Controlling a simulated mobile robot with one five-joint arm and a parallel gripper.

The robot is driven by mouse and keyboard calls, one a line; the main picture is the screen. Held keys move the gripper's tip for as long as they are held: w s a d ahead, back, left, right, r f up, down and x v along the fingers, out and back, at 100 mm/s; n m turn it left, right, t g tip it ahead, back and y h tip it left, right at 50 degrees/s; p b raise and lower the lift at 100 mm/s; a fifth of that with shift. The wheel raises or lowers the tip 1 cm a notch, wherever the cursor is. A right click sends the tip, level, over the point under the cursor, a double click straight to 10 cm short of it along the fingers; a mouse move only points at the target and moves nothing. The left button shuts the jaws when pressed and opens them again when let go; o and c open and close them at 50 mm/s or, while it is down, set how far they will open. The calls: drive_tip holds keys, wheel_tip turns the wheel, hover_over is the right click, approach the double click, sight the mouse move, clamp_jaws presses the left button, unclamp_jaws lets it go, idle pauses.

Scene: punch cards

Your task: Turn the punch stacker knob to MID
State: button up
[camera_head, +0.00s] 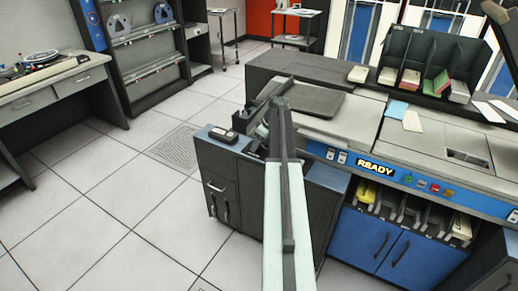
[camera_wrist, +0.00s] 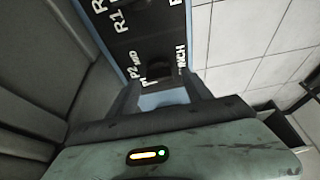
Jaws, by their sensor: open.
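The knob panel (camera_wrist: 138,28) is black with a blue edge and white lettering, and fills the top centre of the wrist view. "R1", "P2", what looks like "MID", and a partly hidden "PUNCH" can be read. In the head view my arm hides the gripper and knob.
The card machine (camera_head: 350,125) with a lit READY sign stands right of my arm. A dark cabinet (camera_head: 225,185) with a small black box (camera_head: 222,134) on top stands left of it. Card bins (camera_head: 430,60) stand at the back right. The tiled floor (camera_head: 130,215) at left is clear.

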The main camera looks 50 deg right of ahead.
clamp_jaws()
drive_tip(key=shift+w+r, duration=0.1)
drive_tip(key=shift+m, duration=0.4)
drive_tip(key=m+h, duration=0.1)
drive_tip(key=m, duration=0.1)
drive_tip(key=shift+a+m, duration=0.15)
drive_tip(key=shift+m, duration=0.15)
drive_tip(key=m+h, duration=0.2)
drive_tip(key=m, duration=0.3)
drive_tip(key=shift+m, duration=0.3)
